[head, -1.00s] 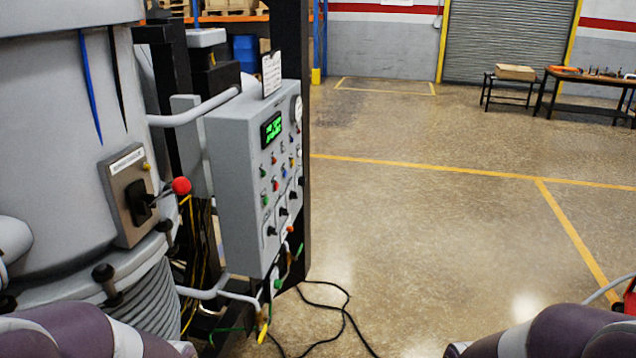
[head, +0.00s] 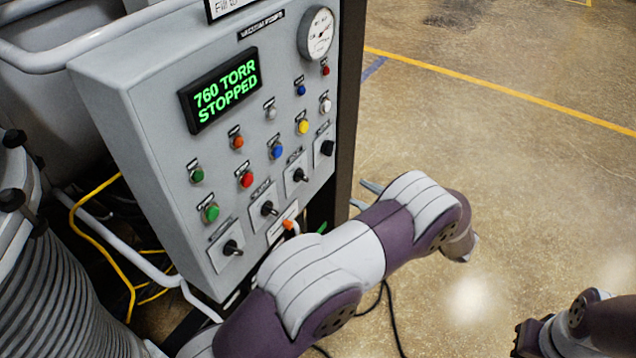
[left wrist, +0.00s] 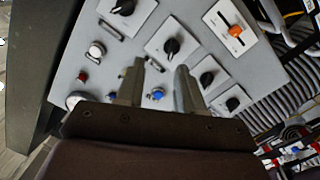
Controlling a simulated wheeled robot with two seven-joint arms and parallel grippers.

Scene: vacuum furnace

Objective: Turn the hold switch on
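The grey control panel (head: 150,130) fills the left of the head view. It carries several black rotary switches in a slanting row, including a lower-left one (head: 233,247), two middle ones (head: 268,208) (head: 299,175) and an upper-right one (head: 327,148). Their labels are too small to read, so I cannot tell which is the hold switch. My left gripper (head: 365,196) is beside the panel's right side, partly hidden by my arm. In the left wrist view, my left gripper (left wrist: 160,67) is open and empty, facing the panel, with a rotary switch (left wrist: 172,47) just beyond its fingertips.
The display (head: 220,88) reads "760 TORR STOPPED". A round gauge (head: 316,33) and several coloured buttons share the panel. An orange handle (left wrist: 236,30) sits near the switches. Yellow and black cables lie below. The floor at right is open. Part of my right arm (head: 590,320) shows lower right.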

